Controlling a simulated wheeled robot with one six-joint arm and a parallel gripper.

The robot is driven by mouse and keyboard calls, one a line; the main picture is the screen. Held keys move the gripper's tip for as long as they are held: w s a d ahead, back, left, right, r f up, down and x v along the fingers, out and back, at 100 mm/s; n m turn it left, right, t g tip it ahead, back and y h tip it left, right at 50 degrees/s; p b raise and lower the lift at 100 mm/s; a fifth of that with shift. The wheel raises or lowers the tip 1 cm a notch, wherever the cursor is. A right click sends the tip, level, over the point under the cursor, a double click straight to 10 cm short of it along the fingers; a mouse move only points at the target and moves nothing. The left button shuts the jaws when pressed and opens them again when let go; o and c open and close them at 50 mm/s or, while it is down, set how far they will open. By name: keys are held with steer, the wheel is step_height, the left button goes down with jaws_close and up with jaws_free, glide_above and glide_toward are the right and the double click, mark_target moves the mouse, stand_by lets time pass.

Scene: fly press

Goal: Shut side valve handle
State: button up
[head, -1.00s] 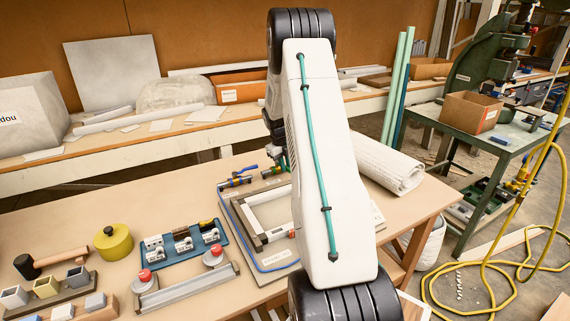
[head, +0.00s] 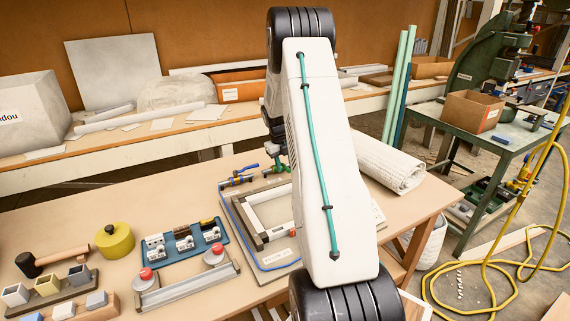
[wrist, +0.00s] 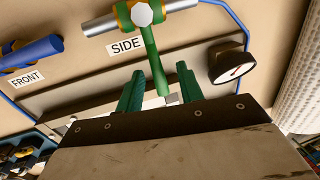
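The side valve (wrist: 142,13) is at the top of the wrist view, on a silver pipe above a label reading SIDE. Its green handle (wrist: 153,62) points down the picture, across the pipe. My gripper (wrist: 158,85) has two green fingers, apart, with the handle's lower end between them. I cannot tell whether either finger touches it. In the head view, green parts near the valve (head: 279,169) show beside my arm, which hides most of the gripper.
A blue handle (wrist: 30,54) above a FRONT label lies left of the side valve. A round gauge (wrist: 230,68) stands close on the right. The board's frame (head: 236,222) lies below. A white roll (head: 390,164) lies at the table's right.

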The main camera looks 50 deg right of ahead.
step_height(320, 180, up, 8)
steer(key=a, duration=0.1)
steer(key=shift+w+a+f, duration=0.15)
steer(key=shift+w+a, duration=0.05)
steer(key=shift+w, duration=0.15)
stand_by(0.7)
